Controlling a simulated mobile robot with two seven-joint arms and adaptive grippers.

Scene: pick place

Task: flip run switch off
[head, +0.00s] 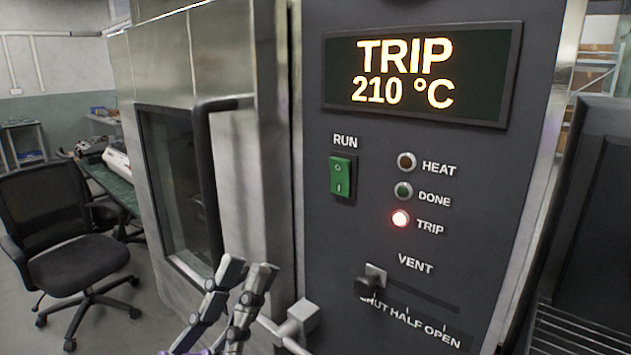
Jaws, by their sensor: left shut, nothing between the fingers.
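The green RUN rocker switch (341,177) is on the dark control panel (475,225), under the label RUN. It bears a round mark at the top and a bar mark at the bottom; I cannot tell surely which half is pressed in. My left gripper (247,268) is shut and empty, in the lower middle of the head view. It shows below and to the left of the switch, apart from it, in front of the oven's steel side. The display (422,75) reads TRIP 210 °C. My right gripper is not in view.
The red TRIP lamp (400,218) is lit; the HEAT lamp (407,161) and DONE lamp (403,190) look dark. The VENT slider knob (366,287) is at the SHUT end. A metal handle (298,322) juts out beside my gripper. An office chair (62,235) stands left.

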